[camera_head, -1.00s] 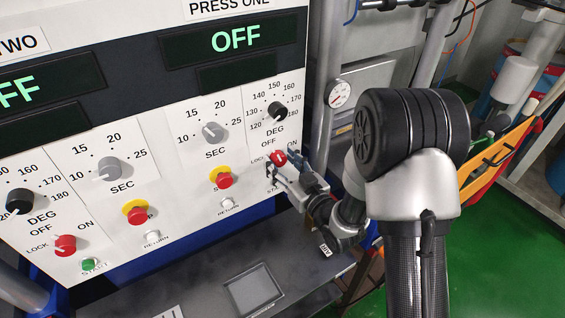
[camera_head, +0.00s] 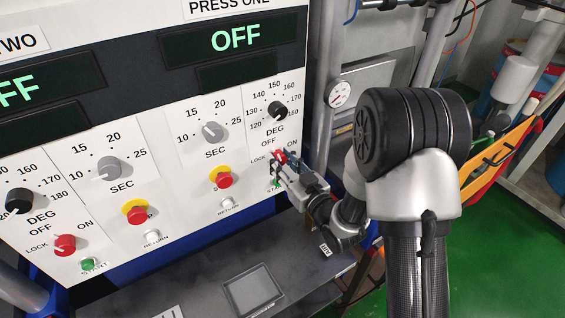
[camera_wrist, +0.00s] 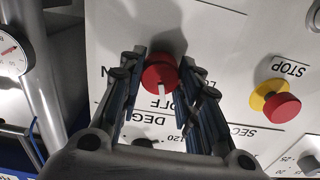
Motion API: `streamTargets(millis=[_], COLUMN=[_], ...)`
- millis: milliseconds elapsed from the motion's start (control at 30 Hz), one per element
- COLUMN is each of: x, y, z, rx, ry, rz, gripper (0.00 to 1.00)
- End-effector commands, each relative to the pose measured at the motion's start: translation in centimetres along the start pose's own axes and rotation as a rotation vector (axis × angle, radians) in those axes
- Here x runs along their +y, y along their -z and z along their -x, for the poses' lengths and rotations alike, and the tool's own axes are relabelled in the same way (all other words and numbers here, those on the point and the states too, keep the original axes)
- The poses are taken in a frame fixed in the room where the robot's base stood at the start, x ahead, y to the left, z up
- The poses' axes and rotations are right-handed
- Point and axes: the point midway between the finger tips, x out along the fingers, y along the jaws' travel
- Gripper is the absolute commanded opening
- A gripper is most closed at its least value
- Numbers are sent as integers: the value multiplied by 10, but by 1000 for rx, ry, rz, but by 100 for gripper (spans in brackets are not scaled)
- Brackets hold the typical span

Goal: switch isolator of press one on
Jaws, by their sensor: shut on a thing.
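The red isolator knob of press one (camera_head: 280,157) is at the lower right of the panel, with OFF, ON and LOCK marked around it. It also shows in the wrist view (camera_wrist: 160,74), upside down, between my fingers. My gripper (camera_head: 287,166) is at the panel, and in the wrist view its two fingers (camera_wrist: 161,84) are shut on the red knob from both sides. The fingers partly hide the knob's sides and the marks. The press one display (camera_head: 240,38) reads OFF in green.
Just above is a black DEG knob (camera_head: 278,111). To the left are a red stop button on yellow (camera_head: 223,178) and a white return button (camera_head: 228,204). A green start button (camera_head: 276,183) lies below, partly hidden. A pressure gauge (camera_head: 340,94) is at the right.

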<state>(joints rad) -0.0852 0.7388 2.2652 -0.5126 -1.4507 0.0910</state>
Motion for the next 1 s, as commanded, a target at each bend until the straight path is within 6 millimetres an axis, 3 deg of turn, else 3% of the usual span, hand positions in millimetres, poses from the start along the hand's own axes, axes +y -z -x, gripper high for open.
streamTargets(millis=[267,1000], x=[0,1], y=[-2,-2], z=[0,0], rx=[0,-1], ry=[0,0], rz=[-144,-835], gripper=[8,8])
